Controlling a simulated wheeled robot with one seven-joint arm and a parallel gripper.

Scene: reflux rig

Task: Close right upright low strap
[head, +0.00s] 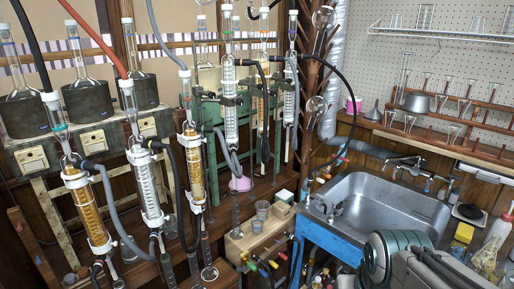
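Several upright glass condensers stand in the rig at the left and middle. In front are an amber one at the left (85,205), a clear one (148,188) and another amber one (194,165) to its right. Pale straps or clamps ring them near top and bottom, such as the low one on the right front condenser (197,200). More condensers (230,105) stand behind. Which strap is the right upright low one, and whether it is open or closed, I cannot tell at this size. My gripper's fingertips do not show.
Grey and black hoses (110,205) loop between the condensers. Round flasks (85,70) sit in dark heaters at the left. A steel sink (385,205) in a blue frame is at the right. Grey rounded links, likely my arm, fill the lower right. Glassware shelves (445,105) hang behind the sink.

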